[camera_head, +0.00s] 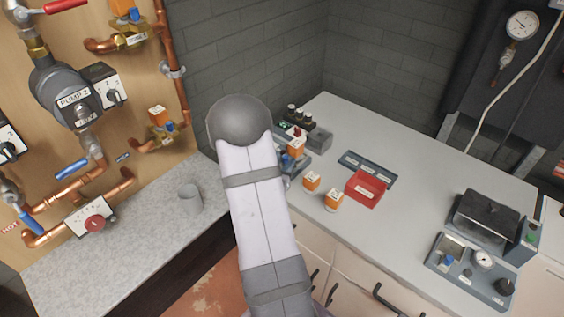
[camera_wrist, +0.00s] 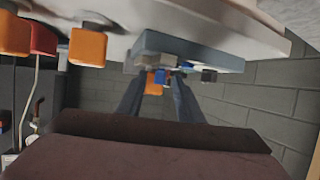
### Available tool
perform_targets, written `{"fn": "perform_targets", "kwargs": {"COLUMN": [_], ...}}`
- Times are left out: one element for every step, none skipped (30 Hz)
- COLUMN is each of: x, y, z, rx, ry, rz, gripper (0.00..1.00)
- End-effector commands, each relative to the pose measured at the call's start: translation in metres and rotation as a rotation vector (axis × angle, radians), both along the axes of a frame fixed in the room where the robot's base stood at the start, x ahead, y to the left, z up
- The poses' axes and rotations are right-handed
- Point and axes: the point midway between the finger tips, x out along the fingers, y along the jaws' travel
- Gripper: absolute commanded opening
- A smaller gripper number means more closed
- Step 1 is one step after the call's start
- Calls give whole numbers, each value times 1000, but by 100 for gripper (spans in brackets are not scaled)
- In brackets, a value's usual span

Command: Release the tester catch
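The likely tester is the grey unit (camera_head: 485,222) with a dark lid at the right of the worktop in the head view. Its lid looks lowered. I cannot make out which part is the catch. My arm reaches up the middle of the head view, far left of this unit, and hides my gripper there. In the wrist view my gripper (camera_wrist: 157,80) shows two dark fingers spread apart. Orange and blue parts show beyond and between them, apparently not held.
Orange-capped pieces (camera_head: 312,181), a red tray (camera_head: 367,188) and a dark slotted plate (camera_head: 367,168) lie on the worktop (camera_head: 400,220). A grey cup (camera_head: 190,198) stands on the left counter. A pipe board with Pump 2 (camera_head: 72,98) is at left. The worktop between tray and tester is clear.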

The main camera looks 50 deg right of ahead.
Motion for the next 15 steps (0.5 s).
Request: {"fn": "perform_targets", "kwargs": {"x": [0,0,0,0,0,0,0,0,0,0,0,1,1,1,1], "y": [0,0,0,0,0,0,0,0,0,1,2,6,9,12,15], "z": [0,0,0,0,0,0,0,0,0,0,0,0,0,0,-1], "rx": [0,0,0,0,0,0,0,0,0,0,1,1,1,2,2], "ry": [0,0,0,0,0,0,0,0,0,0,1,1,1,1,0], "rz": [0,0,0,0,0,0,0,0,0,1,1,4,4,4,3], "gripper": [33,26,16,9,2,0,0,0,0,0,0,0,0,0,0]}}
